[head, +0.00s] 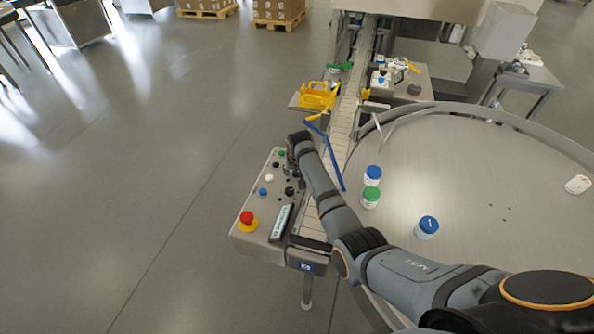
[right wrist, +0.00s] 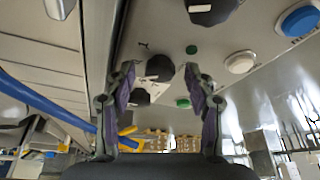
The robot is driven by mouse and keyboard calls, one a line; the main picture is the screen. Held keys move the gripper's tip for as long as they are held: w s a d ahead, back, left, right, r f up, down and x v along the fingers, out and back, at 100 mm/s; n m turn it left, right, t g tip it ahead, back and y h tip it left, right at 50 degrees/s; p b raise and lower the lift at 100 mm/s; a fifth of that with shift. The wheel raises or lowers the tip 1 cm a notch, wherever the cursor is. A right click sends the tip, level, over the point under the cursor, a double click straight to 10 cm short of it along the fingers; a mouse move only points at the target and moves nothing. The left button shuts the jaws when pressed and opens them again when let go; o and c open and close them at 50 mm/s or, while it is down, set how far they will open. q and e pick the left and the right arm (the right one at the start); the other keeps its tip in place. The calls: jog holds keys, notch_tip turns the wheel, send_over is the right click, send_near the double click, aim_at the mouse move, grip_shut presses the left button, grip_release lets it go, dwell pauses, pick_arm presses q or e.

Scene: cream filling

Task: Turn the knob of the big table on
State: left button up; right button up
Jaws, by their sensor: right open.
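The big round table (head: 470,185) fills the right of the head view. The control panel (head: 248,220) stands at its left, beside the conveyor. My right gripper (right wrist: 160,72) is open over this panel, with its fingers on either side of a black knob (right wrist: 159,67); whether they touch it I cannot tell. A second black knob (right wrist: 139,97) and a larger dark knob (right wrist: 208,10) are close by. Labels are too small to read, so I cannot tell which knob is the big table's. In the head view my right wrist hides part of the panel. My left gripper is not in view.
The panel also carries a red emergency button (head: 247,217), a blue button (head: 263,191) and a white button (head: 269,178). A blue rail (head: 333,165) runs along the conveyor (head: 344,125) near my right arm. Jars with blue lids (head: 427,227) stand on the table.

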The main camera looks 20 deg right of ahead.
jog(key=shift+c, duration=0.4)
grip_shut()
